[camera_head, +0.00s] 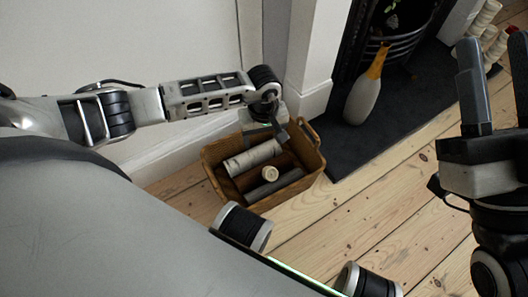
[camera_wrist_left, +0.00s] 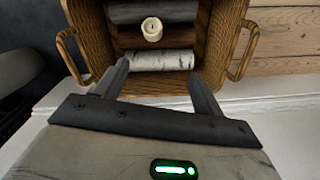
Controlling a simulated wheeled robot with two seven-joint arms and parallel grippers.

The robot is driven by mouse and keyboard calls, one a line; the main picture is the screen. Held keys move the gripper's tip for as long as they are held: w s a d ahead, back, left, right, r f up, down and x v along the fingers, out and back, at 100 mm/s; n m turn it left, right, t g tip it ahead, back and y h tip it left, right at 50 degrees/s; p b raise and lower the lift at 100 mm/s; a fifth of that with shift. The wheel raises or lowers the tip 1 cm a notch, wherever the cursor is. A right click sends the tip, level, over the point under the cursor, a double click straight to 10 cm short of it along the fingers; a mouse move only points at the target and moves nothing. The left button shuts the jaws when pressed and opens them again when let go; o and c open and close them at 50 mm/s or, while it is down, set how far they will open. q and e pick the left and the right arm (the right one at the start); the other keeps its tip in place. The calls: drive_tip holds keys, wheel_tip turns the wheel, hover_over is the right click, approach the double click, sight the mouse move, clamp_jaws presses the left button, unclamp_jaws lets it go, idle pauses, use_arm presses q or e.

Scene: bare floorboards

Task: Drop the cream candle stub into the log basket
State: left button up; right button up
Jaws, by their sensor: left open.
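The cream candle stub (camera_head: 270,174) is inside the wicker log basket (camera_head: 302,188), resting upright on the logs. The wrist view shows it from above as a pale round stub with a dark wick (camera_wrist_left: 152,29), on the middle brown log. My left gripper (camera_wrist_left: 158,75) is open and empty above the basket, near one long side; the stub is beyond its fingertips and apart from them. In the head view the left gripper (camera_head: 282,131) is at the basket's far side. My right gripper (camera_head: 497,85) is raised at the right edge, open, with nothing between its fingers.
Pale birch (camera_head: 252,158) and darker logs lie in the basket, which has two loop handles. A white wall and skirting stand close behind it. Floorboards right of the basket are clear.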

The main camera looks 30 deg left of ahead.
use_arm(q)
wheel_tip(320, 180, up, 16)
drive_tip(key=p, duration=0.6)
drive_tip(key=shift+f, duration=0.25)
use_arm(e)
wheel_tip(320, 180, down, 10)
drive_tip(key=s+m+g+h, duration=0.1)
drive_tip(key=m+g+h, duration=0.4)
drive_tip(key=m, duration=0.3)
drive_tip(key=shift+s+a+f+m+h, duration=0.15)
drive_tip(key=shift+s+a+m+h, duration=0.05)
drive_tip(key=shift+a+m+h, duration=0.25)
drive_tip(key=shift+d, duration=0.1)
